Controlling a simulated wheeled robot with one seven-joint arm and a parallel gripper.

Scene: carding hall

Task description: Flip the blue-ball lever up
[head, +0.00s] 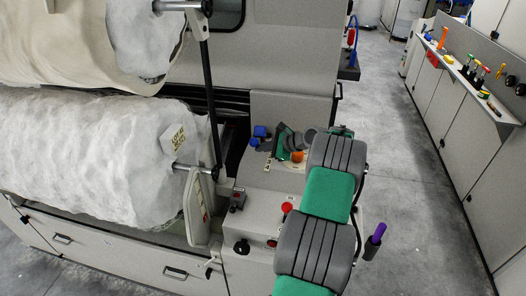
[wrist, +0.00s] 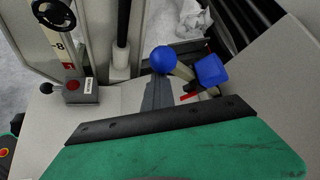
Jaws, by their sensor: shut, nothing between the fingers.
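The blue ball (wrist: 164,59) sits on a pale stem that runs down to the right in the wrist view. A blue block-shaped knob (wrist: 210,70) is just right of it. In the head view the blue ball (head: 254,142) and the blue block (head: 260,131) show small on the machine's control top, left of my gripper. My gripper (wrist: 158,80) is shut and empty. Its dark fingertips point at the underside of the ball in the wrist view; I cannot tell whether they touch. The lever's base is partly hidden by my gripper.
A red knob (head: 287,207), a black knob (head: 242,246) and an orange knob (head: 297,156) are on the console. The fleece roll (head: 90,155) is at left; the right aisle (head: 400,170) is clear.

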